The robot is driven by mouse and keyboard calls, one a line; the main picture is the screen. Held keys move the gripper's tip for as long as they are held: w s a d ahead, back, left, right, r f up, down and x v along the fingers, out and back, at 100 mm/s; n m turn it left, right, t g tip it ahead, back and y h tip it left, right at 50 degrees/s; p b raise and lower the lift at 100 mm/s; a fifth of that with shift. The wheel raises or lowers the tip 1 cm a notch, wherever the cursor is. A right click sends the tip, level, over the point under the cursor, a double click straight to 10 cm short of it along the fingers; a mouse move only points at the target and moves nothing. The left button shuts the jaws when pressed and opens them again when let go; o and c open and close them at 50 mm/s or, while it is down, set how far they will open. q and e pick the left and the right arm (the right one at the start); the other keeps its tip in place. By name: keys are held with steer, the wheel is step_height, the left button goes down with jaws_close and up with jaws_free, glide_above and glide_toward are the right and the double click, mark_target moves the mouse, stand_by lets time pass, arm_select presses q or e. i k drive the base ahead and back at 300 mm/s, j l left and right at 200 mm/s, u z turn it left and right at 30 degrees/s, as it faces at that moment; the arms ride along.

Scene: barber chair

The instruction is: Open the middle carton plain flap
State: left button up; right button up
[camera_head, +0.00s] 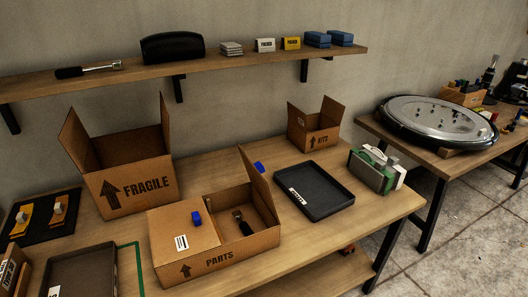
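The middle carton is the brown box marked PARTS (240,252), at the front of the workbench between the FRAGILE and KITS cartons. Its left flap (172,222) lies flat over the left half of the opening and has a blue tab (196,218) on it. Its right flap (259,187) stands up, with another blue tab (259,167) showing just past its upper edge. A dark-handled tool with a metal head (242,223) lies in the uncovered right half. I cannot tell which flap is called plain. Neither of my grippers is in view.
The FRAGILE carton (141,188) stands open behind left, the KITS carton (316,138) open behind right. A black tray (313,190) and a green-and-white device (375,170) are to the right. Dark trays lie at left. A wall shelf (230,66) runs above the bench (330,232).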

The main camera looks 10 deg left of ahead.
mark_target(254, 170)
steer(key=i+l+u, duration=0.25)
steer(key=l+u, duration=0.3)
steer(key=i+l+u, duration=0.1)
steer(key=l+u, duration=0.15)
steer(key=l, duration=0.2)
steer(key=l+u, duration=0.3)
steer(key=j+z, duration=0.25)
steer(key=j, duration=0.15)
